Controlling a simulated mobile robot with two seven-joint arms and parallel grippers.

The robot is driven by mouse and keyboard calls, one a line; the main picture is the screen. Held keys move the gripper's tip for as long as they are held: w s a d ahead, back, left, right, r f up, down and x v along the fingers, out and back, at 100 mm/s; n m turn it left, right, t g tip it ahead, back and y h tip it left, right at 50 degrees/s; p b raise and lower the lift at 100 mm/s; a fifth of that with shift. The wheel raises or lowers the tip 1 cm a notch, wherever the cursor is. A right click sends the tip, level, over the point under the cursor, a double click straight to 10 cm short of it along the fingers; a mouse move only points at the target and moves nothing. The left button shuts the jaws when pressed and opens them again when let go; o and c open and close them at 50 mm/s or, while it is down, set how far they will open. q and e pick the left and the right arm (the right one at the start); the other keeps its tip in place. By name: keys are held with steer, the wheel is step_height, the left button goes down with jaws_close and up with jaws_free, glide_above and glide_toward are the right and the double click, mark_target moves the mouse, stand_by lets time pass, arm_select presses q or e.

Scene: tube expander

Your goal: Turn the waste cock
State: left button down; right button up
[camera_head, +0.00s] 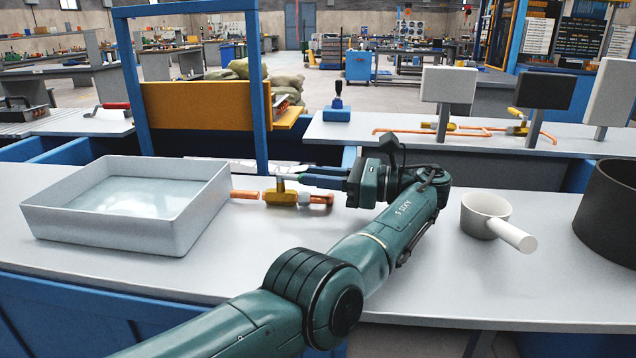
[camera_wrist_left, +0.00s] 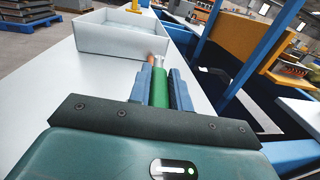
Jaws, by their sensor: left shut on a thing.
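The waste cock (camera_head: 282,198) is a brass valve body on a short copper pipe, lying on the grey bench just right of the white tray. My left gripper (camera_head: 300,179) reaches over it from the right, with its blue fingers level just above the brass body. In the left wrist view, its fingers (camera_wrist_left: 161,84) are shut on a green handle (camera_wrist_left: 160,90), one finger on each side. A grey metal part and a copper end show past the handle. The gripper partly hides the handle in the head view. My right gripper is in neither view.
The white tray (camera_head: 195,215) holds clear liquid and stands close left of the cock. A white pan with a handle (camera_head: 485,217) and a black pot (camera_head: 610,215) stand to the right. A blue frame post (camera_head: 260,110) rises behind the cock.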

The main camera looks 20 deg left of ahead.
arm_select(q)
steer(key=c, duration=1.3)
jaws_free()
step_height(320, 180, up, 9)
steer(key=p, duration=0.3)
steer(key=shift+f, duration=0.15)
steer(key=shift+r, duration=0.7)
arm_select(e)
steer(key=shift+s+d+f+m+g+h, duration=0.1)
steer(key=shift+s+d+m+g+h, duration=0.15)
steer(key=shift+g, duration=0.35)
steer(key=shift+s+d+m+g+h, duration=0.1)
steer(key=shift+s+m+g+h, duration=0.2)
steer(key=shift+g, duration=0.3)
arm_select(q)
steer(key=shift+c, duration=0.3)
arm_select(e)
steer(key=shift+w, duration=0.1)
